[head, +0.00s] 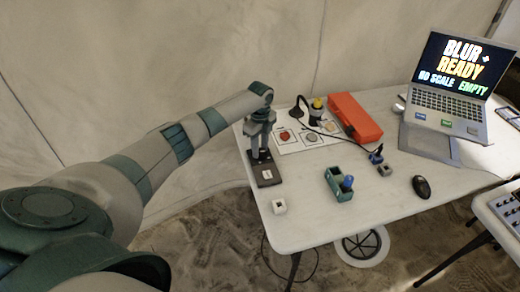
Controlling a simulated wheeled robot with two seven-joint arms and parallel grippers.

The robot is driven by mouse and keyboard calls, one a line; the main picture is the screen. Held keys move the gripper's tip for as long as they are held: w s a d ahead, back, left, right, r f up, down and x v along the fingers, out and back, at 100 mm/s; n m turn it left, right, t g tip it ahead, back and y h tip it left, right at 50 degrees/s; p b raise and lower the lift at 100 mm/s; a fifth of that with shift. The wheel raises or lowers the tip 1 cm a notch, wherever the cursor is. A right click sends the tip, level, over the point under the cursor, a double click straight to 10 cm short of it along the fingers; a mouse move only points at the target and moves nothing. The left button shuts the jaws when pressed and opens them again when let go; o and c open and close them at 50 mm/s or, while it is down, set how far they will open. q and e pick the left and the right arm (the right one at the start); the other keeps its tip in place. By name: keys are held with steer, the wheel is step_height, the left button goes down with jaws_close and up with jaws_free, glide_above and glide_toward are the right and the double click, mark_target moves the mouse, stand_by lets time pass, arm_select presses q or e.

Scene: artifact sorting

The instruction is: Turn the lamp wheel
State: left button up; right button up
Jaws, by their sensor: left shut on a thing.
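My left arm reaches in from the left, and my left gripper (260,146) points down at the table's left end. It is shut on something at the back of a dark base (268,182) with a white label. The jaws cover what they hold, so I cannot make out the lamp wheel itself. A black lamp (298,111) with a curved neck stands behind, to the right of the gripper. My right gripper is not in view.
A laptop (448,88) stands at the back right. The front left tabletop is mostly clear.

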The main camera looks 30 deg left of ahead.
arm_select(q)
steer(key=shift+m, duration=1.1)
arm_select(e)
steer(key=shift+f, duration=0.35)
arm_select(q)
steer(key=o, duration=1.1)
steer(key=shift+c, duration=0.2)
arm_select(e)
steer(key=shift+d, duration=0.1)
arm_select(q)
steer(key=shift+r, duration=0.1)
step_height(320, 180, up, 11)
steer(key=b, duration=0.3)
step_height(320, 180, up, 6)
glide_above(260, 151)
steer(key=shift+r+b, duration=0.1)
steer(key=shift+b, duration=0.3)
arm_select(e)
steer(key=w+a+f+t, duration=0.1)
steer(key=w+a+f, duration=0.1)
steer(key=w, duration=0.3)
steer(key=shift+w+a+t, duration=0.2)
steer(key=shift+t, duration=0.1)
